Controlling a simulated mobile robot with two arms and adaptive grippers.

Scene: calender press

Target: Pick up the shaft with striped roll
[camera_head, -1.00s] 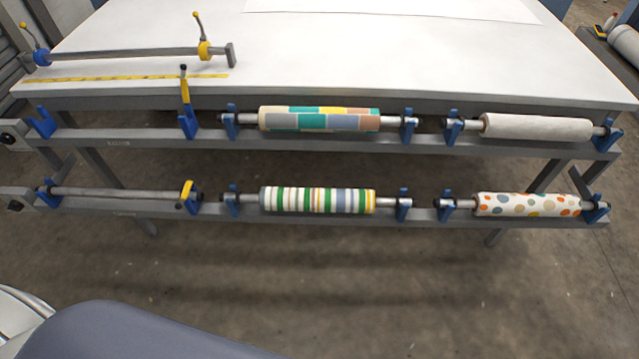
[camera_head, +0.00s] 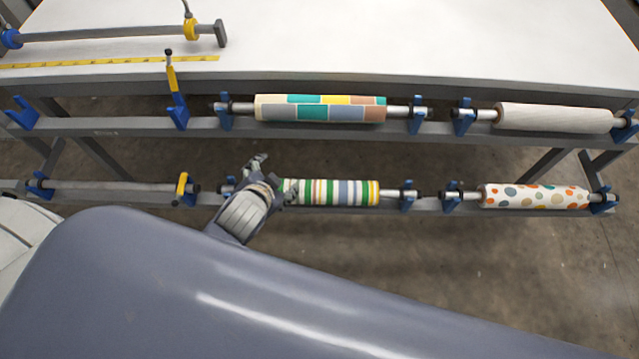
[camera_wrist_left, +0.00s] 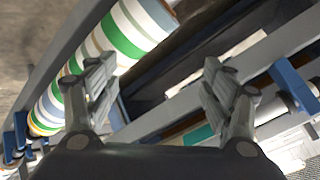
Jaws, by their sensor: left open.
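The shaft with the striped roll (camera_head: 335,193) lies on the lower rail of the rack, its right end in a blue holder (camera_head: 408,197). The roll has green, white, blue and yellow stripes. My left gripper (camera_head: 272,172) is at the left end of this roll and hides that end and part of the shaft. In the left wrist view the striped roll (camera_wrist_left: 135,30) runs along the upper left, beside the left finger. My left gripper (camera_wrist_left: 158,95) is open there, with nothing held between its fingers. My right gripper is not in view.
A patchwork roll (camera_head: 320,108) and a white roll (camera_head: 555,118) lie on the upper rail. A dotted roll (camera_head: 535,197) lies right of the striped one. A bare shaft (camera_head: 110,186) is at the lower left. The white table (camera_head: 400,40) stands behind.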

